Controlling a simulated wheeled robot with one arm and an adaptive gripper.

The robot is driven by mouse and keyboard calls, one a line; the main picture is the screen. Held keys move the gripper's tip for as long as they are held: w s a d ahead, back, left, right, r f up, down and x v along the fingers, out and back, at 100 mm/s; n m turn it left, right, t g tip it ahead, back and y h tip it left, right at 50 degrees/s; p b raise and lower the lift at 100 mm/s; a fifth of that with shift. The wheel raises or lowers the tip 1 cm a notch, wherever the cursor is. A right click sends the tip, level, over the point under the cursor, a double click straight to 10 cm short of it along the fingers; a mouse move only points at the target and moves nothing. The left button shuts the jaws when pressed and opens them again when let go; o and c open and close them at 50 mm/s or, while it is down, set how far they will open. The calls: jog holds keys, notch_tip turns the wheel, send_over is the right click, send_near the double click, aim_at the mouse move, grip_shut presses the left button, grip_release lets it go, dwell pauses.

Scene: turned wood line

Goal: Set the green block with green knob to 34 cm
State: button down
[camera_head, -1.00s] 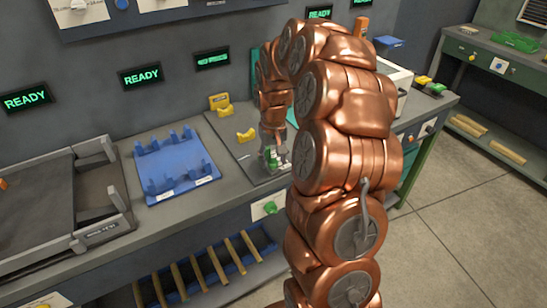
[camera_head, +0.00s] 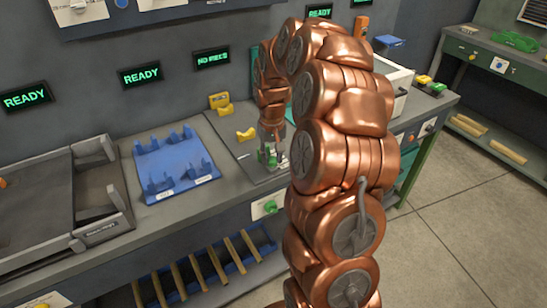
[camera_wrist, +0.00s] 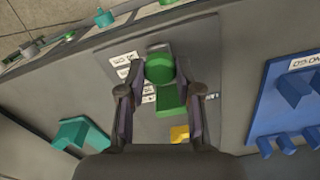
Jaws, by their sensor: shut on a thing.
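The green block (camera_wrist: 171,99) sits on a dark grey plate (camera_wrist: 205,50) with small white labels beside it. Its round green knob (camera_wrist: 160,69) is between the two fingers of my gripper (camera_wrist: 160,66), which is shut on it. In the head view my gripper (camera_head: 271,150) reaches down to the bench, and only small bits of the green block (camera_head: 265,156) show around the fingers.
A yellow cradle (camera_head: 246,134) stands on the plate behind the block. A blue rack (camera_head: 171,190) lies to the left on the bench. A teal piece (camera_wrist: 75,132) is near the gripper in the wrist view. A green knob (camera_head: 270,206) is on the bench front.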

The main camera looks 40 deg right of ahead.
jog(key=shift+w+d+b, duration=0.1)
jog(key=shift+w+b, duration=0.3)
jog(key=shift+w, duration=0.35)
jog(key=c, duration=0.8)
grip_release()
jog(key=shift+r, duration=0.1)
notch_tip(320, 180, up, 12)
jog(key=shift+f, duration=0.1)
